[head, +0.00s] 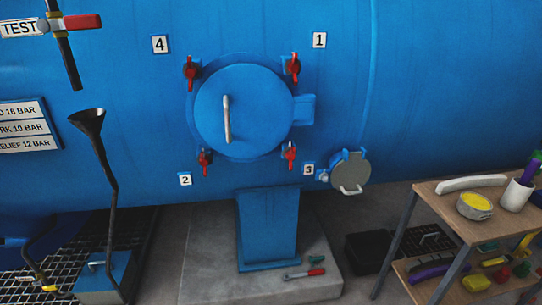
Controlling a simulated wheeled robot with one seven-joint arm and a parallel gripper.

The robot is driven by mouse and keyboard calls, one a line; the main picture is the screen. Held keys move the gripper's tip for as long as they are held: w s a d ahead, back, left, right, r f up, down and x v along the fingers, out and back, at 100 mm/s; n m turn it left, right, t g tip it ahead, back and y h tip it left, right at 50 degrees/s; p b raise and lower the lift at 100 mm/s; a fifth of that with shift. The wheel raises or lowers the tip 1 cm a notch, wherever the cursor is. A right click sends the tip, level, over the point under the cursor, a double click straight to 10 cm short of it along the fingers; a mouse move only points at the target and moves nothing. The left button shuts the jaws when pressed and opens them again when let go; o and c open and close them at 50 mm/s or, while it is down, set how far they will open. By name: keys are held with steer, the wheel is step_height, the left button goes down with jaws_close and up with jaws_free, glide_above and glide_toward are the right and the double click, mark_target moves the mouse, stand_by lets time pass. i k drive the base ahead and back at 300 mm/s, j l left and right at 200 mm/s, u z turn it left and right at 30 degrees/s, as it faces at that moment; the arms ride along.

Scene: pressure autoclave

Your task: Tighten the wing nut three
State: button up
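The round blue door (235,112) of the autoclave is closed and has a light metal handle (227,119). Wing nut three (291,153) is red and sits at the door's lower right edge, beside the white label 3 (309,169). Its wings look upright, tilted slightly. Three more red wing nuts sit at the upper right (294,67), upper left (191,70) and lower left (205,159), near labels 1, 4 and 2. How tight any nut is cannot be told. My gripper is not in view.
A small grey round cover (350,172) is right of label 3. A blue pedestal (268,228) stands below the door; a red-handled tool (304,274) lies on its slab. A cluttered cart (450,208) stands at right. A black funnel (88,121) with a pipe rises at left.

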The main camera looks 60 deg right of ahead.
mark_target(290, 155)
steer(key=j+z, duration=0.1)
steer(key=z, duration=0.3)
steer(key=j+z, duration=0.15)
steer(key=z, duration=0.2)
steer(key=j+z, duration=0.1)
steer(key=z, duration=0.3)
